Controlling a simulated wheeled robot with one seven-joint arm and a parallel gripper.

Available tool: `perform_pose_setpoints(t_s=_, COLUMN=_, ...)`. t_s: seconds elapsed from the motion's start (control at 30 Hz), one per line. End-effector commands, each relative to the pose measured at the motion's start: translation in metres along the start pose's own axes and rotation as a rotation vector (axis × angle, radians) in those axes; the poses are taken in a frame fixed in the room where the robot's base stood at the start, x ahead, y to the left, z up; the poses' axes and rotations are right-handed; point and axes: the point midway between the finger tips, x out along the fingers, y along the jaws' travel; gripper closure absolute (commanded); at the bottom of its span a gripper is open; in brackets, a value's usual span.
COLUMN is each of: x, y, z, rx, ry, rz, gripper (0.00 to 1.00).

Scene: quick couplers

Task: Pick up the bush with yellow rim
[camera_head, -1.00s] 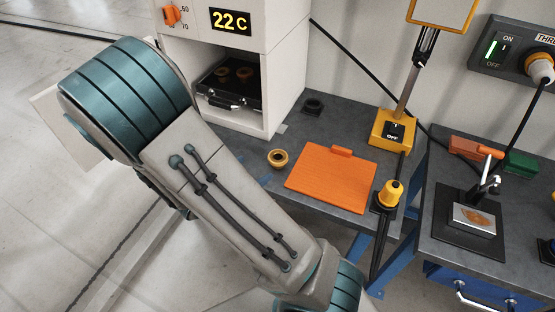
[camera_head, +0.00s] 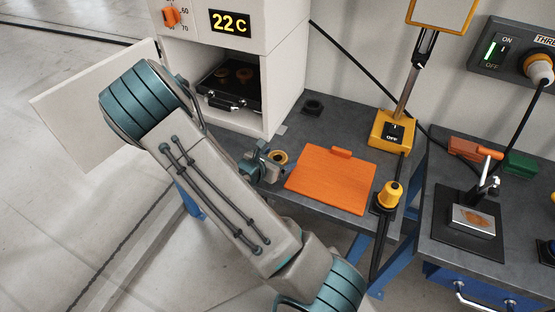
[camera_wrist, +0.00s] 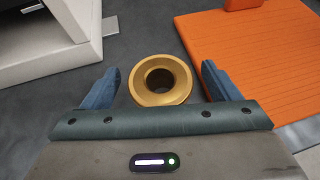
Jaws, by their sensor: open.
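The bush with yellow rim (camera_wrist: 160,97) is a short ring with a dark hole. It stands on the grey bench, with its hole facing up. In the wrist view it lies between and just ahead of my gripper's two blue fingers (camera_wrist: 160,88), with a gap on each side. In the head view the bush (camera_head: 278,157) shows beside my gripper (camera_head: 262,164), partly covered by it. My gripper is open and empty.
An orange board (camera_head: 330,180) lies just right of the bush. The white oven-like cabinet (camera_head: 215,95) stands behind, holding a black tray (camera_head: 229,90) with ring parts. A yellow-based lamp (camera_head: 392,130) and yellow knob (camera_head: 389,195) stand farther right.

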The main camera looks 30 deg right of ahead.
Motion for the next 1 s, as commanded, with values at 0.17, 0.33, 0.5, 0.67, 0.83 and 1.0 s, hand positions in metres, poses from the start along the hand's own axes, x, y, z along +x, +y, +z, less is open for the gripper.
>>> perform_pose_setpoints(t_s=0.17, x=0.004, y=0.0, z=0.0, rx=-0.001, ry=0.001, rz=0.0, gripper=0.17)
perform_pose_setpoints(t_s=0.33, x=0.004, y=0.0, z=0.0, rx=-0.001, ry=0.001, rz=0.0, gripper=0.34)
perform_pose_setpoints(t_s=0.5, x=0.004, y=0.0, z=0.0, rx=-0.001, ry=0.001, rz=0.0, gripper=0.69)
perform_pose_setpoints(t_s=0.67, x=0.004, y=0.0, z=0.0, rx=0.0, ry=0.0, rz=0.0, gripper=0.69)
perform_pose_setpoints(t_s=0.83, x=0.002, y=0.0, z=0.003, rx=0.0, ry=0.0, rz=0.0, gripper=0.69)
perform_pose_setpoints(t_s=1.0, x=-0.003, y=0.0, z=0.014, rx=0.002, ry=0.0, rz=0.0, gripper=0.69)
